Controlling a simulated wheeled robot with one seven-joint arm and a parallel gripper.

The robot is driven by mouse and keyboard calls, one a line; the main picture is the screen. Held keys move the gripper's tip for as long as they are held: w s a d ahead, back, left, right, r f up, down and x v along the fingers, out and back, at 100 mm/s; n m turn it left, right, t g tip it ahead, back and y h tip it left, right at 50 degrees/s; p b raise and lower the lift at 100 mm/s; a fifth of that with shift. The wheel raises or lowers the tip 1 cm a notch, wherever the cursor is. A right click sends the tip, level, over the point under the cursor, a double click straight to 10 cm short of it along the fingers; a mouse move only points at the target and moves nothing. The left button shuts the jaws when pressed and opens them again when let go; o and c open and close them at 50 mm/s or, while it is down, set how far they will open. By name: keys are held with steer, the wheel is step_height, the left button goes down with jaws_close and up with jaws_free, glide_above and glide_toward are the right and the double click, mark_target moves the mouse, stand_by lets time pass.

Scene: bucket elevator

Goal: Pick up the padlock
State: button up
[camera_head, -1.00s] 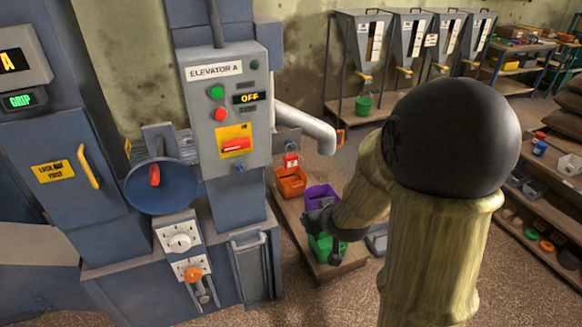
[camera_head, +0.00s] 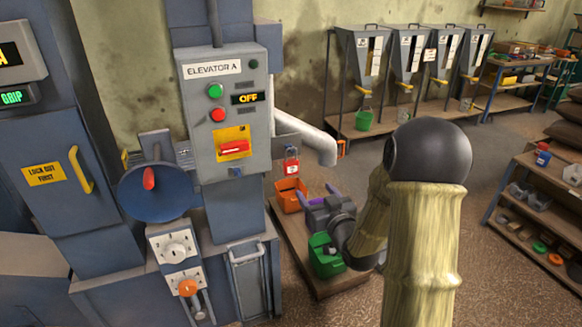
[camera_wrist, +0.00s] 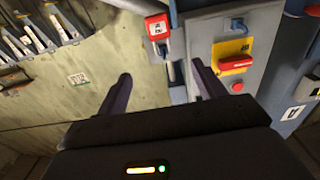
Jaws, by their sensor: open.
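The padlock (camera_head: 291,167) is red with a pale label and hangs beside the elevator control box, above an orange bucket. In the wrist view the padlock (camera_wrist: 157,27) shows upside down at the top, with its grey shackle below the body in the picture. My gripper (camera_wrist: 163,87) is open and empty; its two dark fingers stand apart, and the padlock lies beyond them, not between them. In the head view my gripper (camera_head: 328,208) is below and to the right of the padlock, in front of the purple bucket, its fingertips hard to make out.
The control box (camera_head: 222,110) with a red switch (camera_wrist: 236,65) is close beside the padlock. A grey spout (camera_head: 305,138) juts out near it. Orange (camera_head: 290,197), purple (camera_head: 304,196) and green (camera_head: 322,262) buckets stand on a low platform. Open floor lies to the right.

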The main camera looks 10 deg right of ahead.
steer(key=p, duration=0.3)
glide_toward(293, 164)
steer(key=x, duration=0.5)
steer(key=shift+w+a+r, duration=0.15)
steer(key=shift+w+r, duration=0.05)
steer(key=shift+w, duration=0.1)
steer(key=shift+w, duration=0.1)
steer(key=shift+f+p+x, duration=0.2)
steer(key=shift+p+x, duration=0.5)
steer(key=shift+x, duration=1.8)
steer(key=c, duration=1.1)
steer(key=shift+r, duration=0.1)
